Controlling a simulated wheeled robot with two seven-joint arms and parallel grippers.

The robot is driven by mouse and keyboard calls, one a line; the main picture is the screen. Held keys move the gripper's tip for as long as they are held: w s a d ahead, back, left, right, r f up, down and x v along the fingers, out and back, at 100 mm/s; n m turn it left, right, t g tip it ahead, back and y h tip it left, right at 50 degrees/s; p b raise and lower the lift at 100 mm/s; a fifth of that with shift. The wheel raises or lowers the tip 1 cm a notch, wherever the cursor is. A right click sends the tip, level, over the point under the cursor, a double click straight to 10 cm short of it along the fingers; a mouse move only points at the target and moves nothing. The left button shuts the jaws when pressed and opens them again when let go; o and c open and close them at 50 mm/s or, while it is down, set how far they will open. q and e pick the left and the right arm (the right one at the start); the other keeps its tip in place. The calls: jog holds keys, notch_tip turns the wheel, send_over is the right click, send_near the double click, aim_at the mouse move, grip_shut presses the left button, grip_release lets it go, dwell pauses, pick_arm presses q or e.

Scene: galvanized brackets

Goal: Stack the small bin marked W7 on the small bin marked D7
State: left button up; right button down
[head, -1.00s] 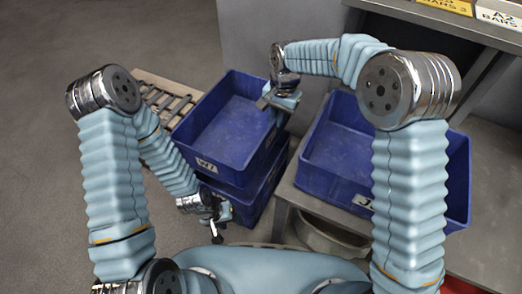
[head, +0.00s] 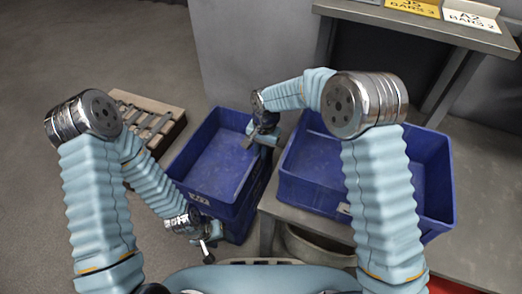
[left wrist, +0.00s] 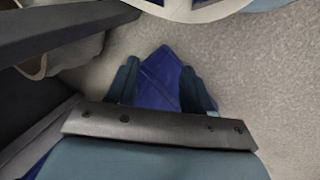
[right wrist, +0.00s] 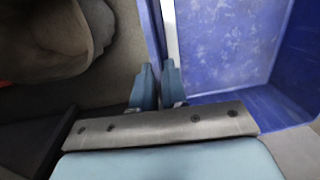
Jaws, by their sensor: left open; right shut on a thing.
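The W7 bin (head: 214,158) is blue and empty. Its small white front label (head: 200,199) is hard to read now but read W7 earlier. It sits over another blue bin (head: 242,225), whose mark is hidden; I cannot tell whether they are fully nested. My right gripper (head: 259,141) is shut on the W7 bin's right wall; the right wrist view shows the fingers (right wrist: 158,88) closed at that wall. My left gripper (head: 207,243) is open by the front of the bins. In the left wrist view a blue surface shows beyond its fingers (left wrist: 162,90).
A wider blue bin (head: 322,192) stands on a grey bench (head: 268,207) just right of the stack. A slatted wooden pallet (head: 150,118) lies on the floor behind left. A shelf (head: 420,30) with yellow and white labels is at upper right. Floor at left is clear.

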jog(key=c, duration=1.2)
grip_release()
jog(key=shift+o, duration=0.2)
notch_tip(320, 180, up, 12)
jog(key=d+p, duration=0.1)
jog(key=shift+p, duration=0.3)
